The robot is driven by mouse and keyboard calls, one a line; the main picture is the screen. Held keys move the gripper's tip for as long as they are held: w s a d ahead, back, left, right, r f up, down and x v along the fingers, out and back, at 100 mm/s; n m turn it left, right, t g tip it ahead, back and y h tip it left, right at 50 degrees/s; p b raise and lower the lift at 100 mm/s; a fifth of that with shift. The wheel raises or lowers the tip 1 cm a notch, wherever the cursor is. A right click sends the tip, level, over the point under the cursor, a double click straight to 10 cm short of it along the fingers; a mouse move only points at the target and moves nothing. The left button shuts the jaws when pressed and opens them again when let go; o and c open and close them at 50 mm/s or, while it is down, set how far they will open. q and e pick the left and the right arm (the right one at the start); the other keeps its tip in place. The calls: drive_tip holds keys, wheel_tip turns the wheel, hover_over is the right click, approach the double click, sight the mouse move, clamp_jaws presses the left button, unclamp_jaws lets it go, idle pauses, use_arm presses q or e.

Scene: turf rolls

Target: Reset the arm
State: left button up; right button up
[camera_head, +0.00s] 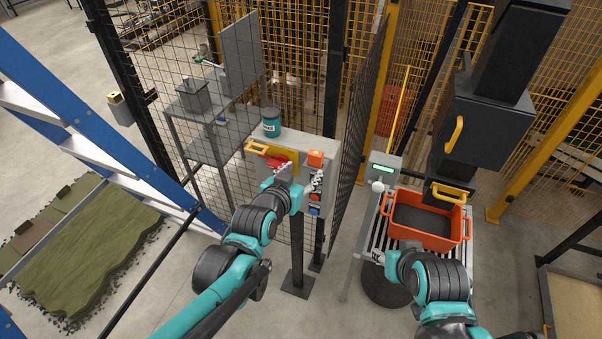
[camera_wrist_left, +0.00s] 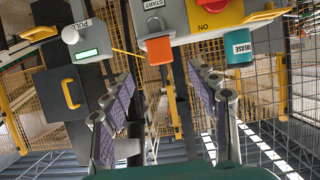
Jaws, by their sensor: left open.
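A grey control box (camera_head: 322,150) stands on a post at the mesh fence, with a red-and-yellow switch (camera_head: 280,161), an orange block (camera_head: 315,159) and several small buttons. My left gripper (camera_head: 285,172) is just in front of the box, partly hidden by its wrist. In the left wrist view its fingers (camera_wrist_left: 162,75) are spread with nothing between them, and the orange block (camera_wrist_left: 159,50) shows beyond the gap, apart from them. The box's START label and red switch (camera_wrist_left: 210,8) show at the top. My right arm is over the roller stand; its gripper's jaws cannot be made out.
A teal grease can (camera_head: 270,122) stands on the box top. An orange crate (camera_head: 433,241) with dark contents sits on rollers, beside a grey post with a green display (camera_head: 383,169). Mesh fencing closes the back.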

use_arm(q)
drive_tip(key=shift+s+a+r, duration=0.1)
drive_tip(key=shift+s, duration=0.15)
idle(0.4)
drive_tip(key=s+a+f+n+g+y+b, duration=0.1)
drive_tip(key=s+a+f+g+y+b, duration=0.1)
drive_tip(key=s+a+f+b, duration=0.5)
drive_tip(key=s+a+f+n+g+y+b, duration=0.2)
drive_tip(key=s+a+f+g+b, duration=0.2)
drive_tip(key=s+a+f+b, duration=0.3)
drive_tip(key=s+f, duration=0.3)
drive_tip(key=f, duration=0.3)
drive_tip(key=shift+s+a+f+n, duration=0.15)
drive_tip(key=shift+s+a+n, duration=0.05)
drive_tip(key=shift+s+n, duration=0.1)
